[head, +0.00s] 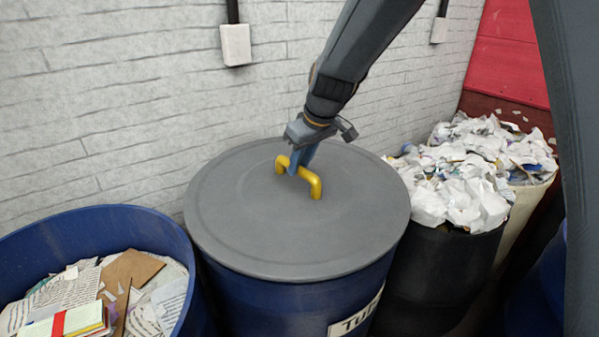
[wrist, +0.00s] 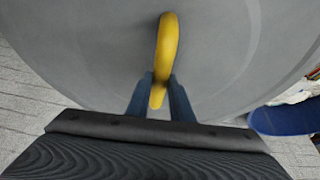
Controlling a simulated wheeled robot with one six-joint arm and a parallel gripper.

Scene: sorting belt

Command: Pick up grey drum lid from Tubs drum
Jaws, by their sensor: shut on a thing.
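The grey drum lid (head: 240,225) is a round disc on top of the blue Tubs drum (head: 290,303), in the middle of the head view. A yellow handle (head: 315,184) stands up from its centre. In the wrist view the two blue fingers of my gripper (wrist: 160,97) stand on either side of the handle (wrist: 168,45), with the grey lid (wrist: 90,50) filling the background. I cannot tell whether the lid is seated or slightly raised.
An open blue drum (head: 100,215) with paper and cardboard stands at the left. A black bin (head: 440,265) heaped with crumpled white paper stands close at the right. A white brick wall (head: 110,100) runs behind. A red panel (head: 505,55) is at the far right.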

